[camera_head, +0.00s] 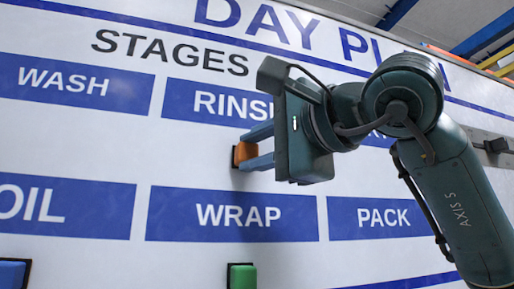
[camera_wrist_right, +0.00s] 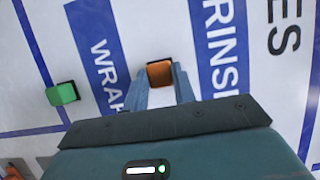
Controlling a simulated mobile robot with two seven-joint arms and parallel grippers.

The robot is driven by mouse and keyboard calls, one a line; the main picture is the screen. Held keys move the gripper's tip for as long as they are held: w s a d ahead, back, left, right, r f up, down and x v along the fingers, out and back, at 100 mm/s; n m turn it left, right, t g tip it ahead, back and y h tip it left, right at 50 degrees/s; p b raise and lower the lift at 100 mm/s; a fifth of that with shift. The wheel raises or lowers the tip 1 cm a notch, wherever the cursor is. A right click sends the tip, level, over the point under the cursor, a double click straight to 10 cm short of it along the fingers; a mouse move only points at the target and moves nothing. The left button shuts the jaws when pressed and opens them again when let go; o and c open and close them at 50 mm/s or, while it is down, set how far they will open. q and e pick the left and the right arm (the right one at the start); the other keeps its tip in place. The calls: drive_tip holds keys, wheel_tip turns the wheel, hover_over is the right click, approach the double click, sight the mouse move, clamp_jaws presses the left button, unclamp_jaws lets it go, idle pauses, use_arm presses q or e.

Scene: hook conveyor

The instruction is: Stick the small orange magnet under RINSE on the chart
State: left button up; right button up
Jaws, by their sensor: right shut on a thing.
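The small orange magnet (camera_head: 246,151) is between the blue fingertips of my right gripper (camera_head: 257,150), which is shut on it. The magnet is at the surface of the white chart (camera_head: 200,165), in the white band below the RINSE label (camera_head: 208,104) and above the WRAP label (camera_head: 236,214). In the right wrist view, the orange magnet (camera_wrist_right: 160,73) with its dark backing shows between the fingertips (camera_wrist_right: 162,88), between the WRAP and RINSE labels. Whether the backing touches the chart is hard to tell. My left gripper is out of view.
A green magnet (camera_head: 242,277) is on the chart below WRAP; it also shows in the right wrist view (camera_wrist_right: 63,93). A blue magnet (camera_head: 13,274) is at the lower left. The WASH label (camera_head: 66,82) and PACK label (camera_head: 384,218) are on either side. The white band left of the gripper is clear.

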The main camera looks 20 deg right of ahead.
drive_tip(key=shift+w, duration=0.35)
idle(0.3)
drive_tip(key=o, duration=1)
drive_tip(key=shift+c, duration=0.2)
drive_tip(key=b+v, duration=0.2)
drive_tip(key=v, duration=1.1)
drive_tip(key=shift+s+b, duration=0.2)
drive_tip(key=shift+b, duration=0.2)
drive_tip(key=shift+d, duration=0.1)
